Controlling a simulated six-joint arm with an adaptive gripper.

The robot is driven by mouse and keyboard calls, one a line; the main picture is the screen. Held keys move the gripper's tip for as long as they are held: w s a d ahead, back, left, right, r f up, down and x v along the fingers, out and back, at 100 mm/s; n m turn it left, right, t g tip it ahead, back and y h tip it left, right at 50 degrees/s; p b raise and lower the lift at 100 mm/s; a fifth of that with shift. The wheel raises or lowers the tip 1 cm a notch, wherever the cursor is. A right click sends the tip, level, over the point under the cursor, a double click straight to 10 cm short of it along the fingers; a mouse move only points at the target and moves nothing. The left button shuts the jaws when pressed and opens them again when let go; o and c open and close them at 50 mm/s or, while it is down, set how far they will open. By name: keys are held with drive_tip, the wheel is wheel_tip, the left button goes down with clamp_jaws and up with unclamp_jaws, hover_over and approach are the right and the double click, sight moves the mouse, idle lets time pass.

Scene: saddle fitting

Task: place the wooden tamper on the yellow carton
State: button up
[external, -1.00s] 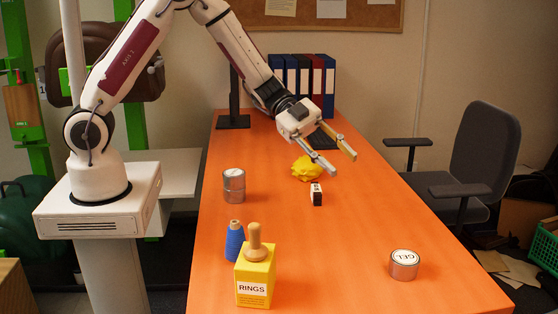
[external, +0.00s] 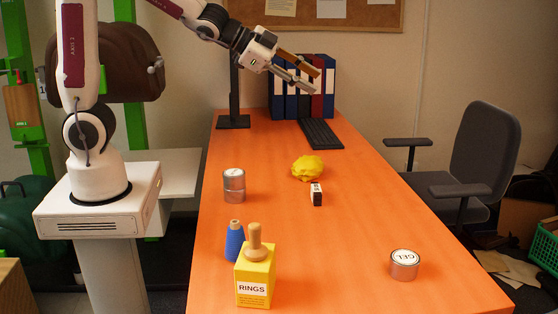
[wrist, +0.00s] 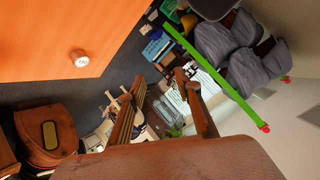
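The wooden tamper (external: 255,243) stands upright on top of the yellow carton (external: 254,275), which is labelled RINGS, at the near left of the orange table. My gripper (external: 313,80) is raised above the far end of the table, in front of the binders and well away from the tamper. Its two fingers are spread apart with nothing between them. In the wrist view the gripper's fingers (wrist: 165,105) are also apart and empty. The tamper and carton do not show in the wrist view.
A stacked tin (external: 234,186), a small black-and-white box (external: 316,195), a crumpled yellow cloth (external: 308,168) and a GEL tin (external: 404,265) stand on the table (external: 340,240). A keyboard (external: 321,134) and binders (external: 303,88) are behind.

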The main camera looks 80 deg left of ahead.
drive_tip(key=s+d+f+n+g, duration=0.1)
drive_tip(key=s+f+n+g, duration=0.1)
drive_tip(key=s, duration=1.4)
drive_tip(key=s+d+f+n+g, duration=0.2)
drive_tip(key=s+n+g, duration=0.2)
drive_tip(key=s, duration=1.1)
drive_tip(key=shift+s+n, duration=0.35)
drive_tip(key=shift+n, duration=0.25)
